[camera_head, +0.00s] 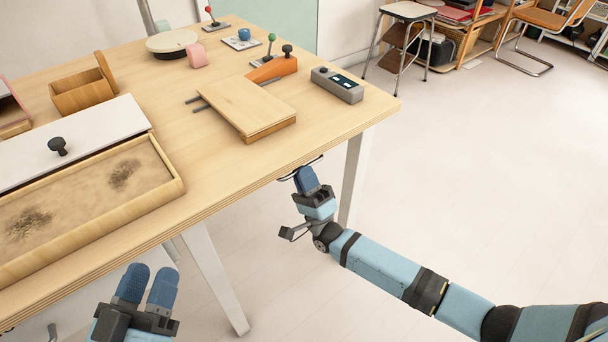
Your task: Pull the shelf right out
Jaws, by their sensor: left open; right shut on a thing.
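My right gripper (304,176) is at the table's front edge, its blue fingers shut on a thin dark curved handle (317,160) just below the tabletop. The fingers and the edge hide part of this handle. The shelf itself cannot be made out under the tabletop. My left gripper (147,284) is open and empty in front of the table at the lower left, with a gap between its blue fingers.
The wooden table (345,115) bears a flat wooden board (240,103) with grey rods, a grey box (337,85), an orange block (272,70), a sand tray (165,160) and a white lid (95,133). A stool (408,11) stands behind. The floor at right is clear.

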